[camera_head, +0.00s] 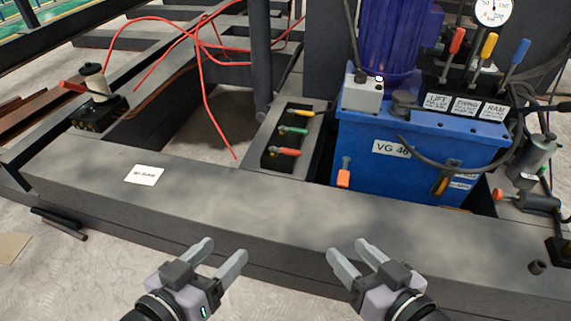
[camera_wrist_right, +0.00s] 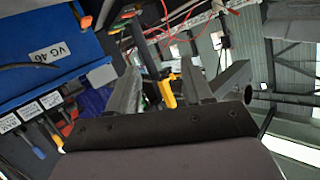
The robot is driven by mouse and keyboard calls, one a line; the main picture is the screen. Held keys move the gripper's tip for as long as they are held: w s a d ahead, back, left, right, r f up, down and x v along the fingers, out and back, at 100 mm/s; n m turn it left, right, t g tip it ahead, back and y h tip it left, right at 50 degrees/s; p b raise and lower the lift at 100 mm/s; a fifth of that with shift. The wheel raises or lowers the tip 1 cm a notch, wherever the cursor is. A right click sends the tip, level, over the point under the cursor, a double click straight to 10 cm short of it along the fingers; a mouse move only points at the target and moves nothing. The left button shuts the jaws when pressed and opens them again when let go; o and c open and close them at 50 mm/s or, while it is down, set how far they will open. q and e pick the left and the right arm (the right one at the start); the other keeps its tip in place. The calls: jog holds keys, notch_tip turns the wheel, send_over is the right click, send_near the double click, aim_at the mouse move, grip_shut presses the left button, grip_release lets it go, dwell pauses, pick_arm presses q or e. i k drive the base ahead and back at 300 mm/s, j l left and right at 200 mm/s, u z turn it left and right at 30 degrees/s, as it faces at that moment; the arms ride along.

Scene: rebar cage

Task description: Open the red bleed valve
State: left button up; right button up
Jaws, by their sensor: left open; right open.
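A red-handled valve (camera_head: 285,151) sits at the near end of a dark recessed block (camera_head: 268,160), left of the blue tank. A green-handled valve (camera_head: 293,129) and a yellow-handled valve (camera_head: 301,112) sit behind it in the same row. The red handle points to the right. My left gripper (camera_head: 221,254) is open and empty in front of the grey beam, nearer to me than the valves. My right gripper (camera_head: 357,258) is open and empty to its right, also short of the valves. In the right wrist view its spread fingers (camera_wrist_right: 182,85) show in front, apart from the valves.
The blue tank (camera_head: 372,170) carries red, yellow and blue levers (camera_head: 489,46) with labels, and an orange-tipped handle (camera_head: 343,178) at its front. A wide grey beam (camera_head: 215,195) lies between my grippers and the valves. Red hoses (camera_head: 206,95) hang behind; a red lever (camera_head: 75,87) stands far left.

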aim_at(297, 152)
jog(key=i+l+u, duration=0.1)
jog(key=u, duration=0.3)
jog(key=i+l+u, duration=0.15)
jog(key=u, duration=0.2)
jog(key=i+l+u, duration=0.1)
jog(key=u, duration=0.3)
jog(key=l, duration=0.1)
